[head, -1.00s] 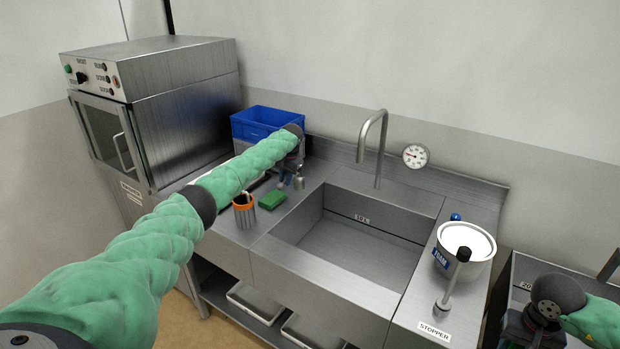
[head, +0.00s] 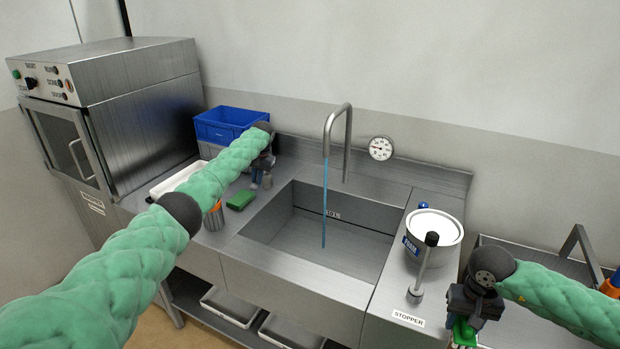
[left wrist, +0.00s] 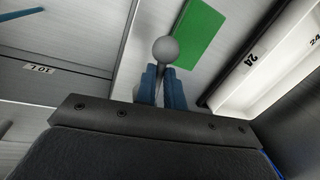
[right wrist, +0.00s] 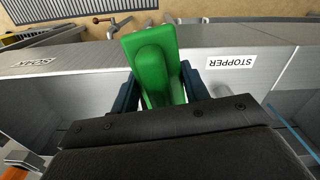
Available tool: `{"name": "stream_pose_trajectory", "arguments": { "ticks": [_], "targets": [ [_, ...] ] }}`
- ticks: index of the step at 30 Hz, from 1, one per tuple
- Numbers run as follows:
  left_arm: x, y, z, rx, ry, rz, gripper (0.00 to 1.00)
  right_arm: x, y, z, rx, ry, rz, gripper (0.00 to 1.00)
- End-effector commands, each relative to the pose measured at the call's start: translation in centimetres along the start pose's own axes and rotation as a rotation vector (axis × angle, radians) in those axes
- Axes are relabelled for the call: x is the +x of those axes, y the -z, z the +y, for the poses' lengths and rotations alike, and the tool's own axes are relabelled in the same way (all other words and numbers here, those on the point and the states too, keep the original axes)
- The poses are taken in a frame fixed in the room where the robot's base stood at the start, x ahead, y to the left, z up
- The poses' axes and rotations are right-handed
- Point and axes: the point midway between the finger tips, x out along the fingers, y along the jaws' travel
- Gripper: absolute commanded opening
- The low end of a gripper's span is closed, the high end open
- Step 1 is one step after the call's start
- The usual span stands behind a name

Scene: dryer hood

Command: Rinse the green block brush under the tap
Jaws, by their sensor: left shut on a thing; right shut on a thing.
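The green block brush (right wrist: 152,65) is held in my right gripper (right wrist: 160,90); its bristles cannot be made out. In the head view the brush (head: 463,333) hangs below my right gripper (head: 466,318), right of the sink and near the front. The tap (head: 347,140) stands behind the sink (head: 300,250), and a blue stream of water (head: 324,205) falls from its spout into the basin. My left gripper (head: 262,180) is shut on a grey round-headed knob (left wrist: 166,48) at the sink's left back corner.
A blue crate (head: 225,125) and white tray (head: 175,181) are behind.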

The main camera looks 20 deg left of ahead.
Motion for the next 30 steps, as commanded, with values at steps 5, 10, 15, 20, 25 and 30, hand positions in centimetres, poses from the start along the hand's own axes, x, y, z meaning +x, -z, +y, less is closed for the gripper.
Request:
{"name": "stream_pose_trajectory", "arguments": {
  "ticks": [5,10,15,20,25,30],
  "targets": [
    [-0.43,0.43,1.47,-0.067,-0.001,-0.012,0.00,-0.18,0.01,0.03,0.000,0.000,0.000,0.24],
    [-0.43,0.43,1.67,-0.092,-0.001,-0.016,0.00,-0.19,0.01,0.02,0.000,0.000,0.000,0.24],
    [-0.43,0.42,1.62,-0.092,0.000,-0.016,0.00,-0.18,0.01,0.02,0.000,0.000,0.000,0.24],
    [-0.42,0.41,1.60,-0.091,0.000,-0.016,0.33,-0.18,0.01,0.02,0.000,0.000,0.000,0.24],
    [-0.38,0.39,1.57,-0.091,0.000,-0.017,0.33,-0.18,0.01,0.02,0.000,0.000,0.000,0.24],
    [-0.56,0.40,1.57,-0.091,0.000,-0.017,0.33,-0.02,0.00,0.01,0.000,0.000,0.000,0.24]
  ]
}}
